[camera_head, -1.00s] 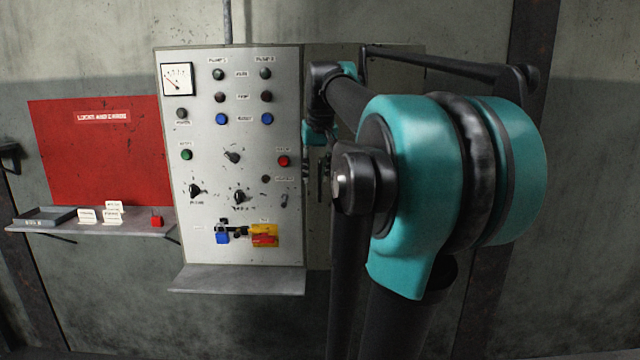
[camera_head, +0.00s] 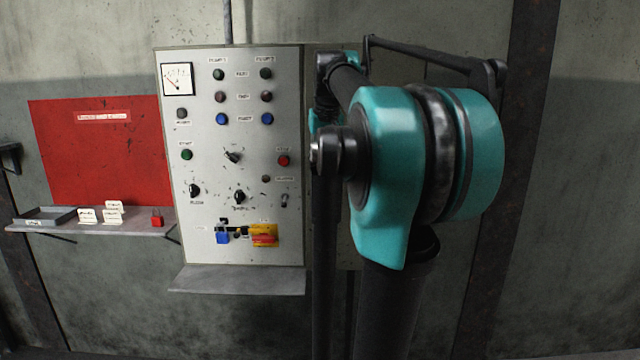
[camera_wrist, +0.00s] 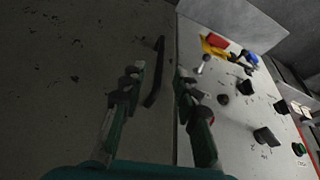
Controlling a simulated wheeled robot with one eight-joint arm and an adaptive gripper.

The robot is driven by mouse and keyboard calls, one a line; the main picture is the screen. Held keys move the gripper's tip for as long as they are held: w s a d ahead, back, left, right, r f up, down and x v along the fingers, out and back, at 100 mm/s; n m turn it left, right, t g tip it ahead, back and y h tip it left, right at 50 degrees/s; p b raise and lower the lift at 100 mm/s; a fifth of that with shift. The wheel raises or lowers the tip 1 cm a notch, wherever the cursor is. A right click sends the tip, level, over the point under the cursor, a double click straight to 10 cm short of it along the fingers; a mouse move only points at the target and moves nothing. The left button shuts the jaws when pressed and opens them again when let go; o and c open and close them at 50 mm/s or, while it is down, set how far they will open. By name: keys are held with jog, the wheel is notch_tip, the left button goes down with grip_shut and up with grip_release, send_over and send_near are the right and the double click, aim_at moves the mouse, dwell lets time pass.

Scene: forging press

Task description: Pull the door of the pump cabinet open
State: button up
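The pump cabinet's door (camera_wrist: 70,75) is a scuffed dark grey panel that fills the left of the wrist view. A straight seam divides it from the paler control panel (camera_wrist: 222,107), and no gap shows there. A dark bar handle (camera_wrist: 155,72) stands on the door near this seam. My gripper (camera_wrist: 158,80) is open, with one finger on each side of the handle in the picture. I cannot tell whether either finger touches it. In the head view my arm hides the handle, the gripper and most of the door.
The control panel (camera_head: 235,175) carries a gauge, knobs, buttons and a yellow-red switch (camera_head: 264,235). A ledge (camera_head: 238,280) juts out below it. To the left, a shelf (camera_head: 140,226) holds a tray, white cards and a red padlock (camera_head: 157,217) beneath a red board (camera_head: 100,150).

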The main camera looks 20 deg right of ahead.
aim_at(320, 178)
jog(key=x, duration=0.8)
grip_shut()
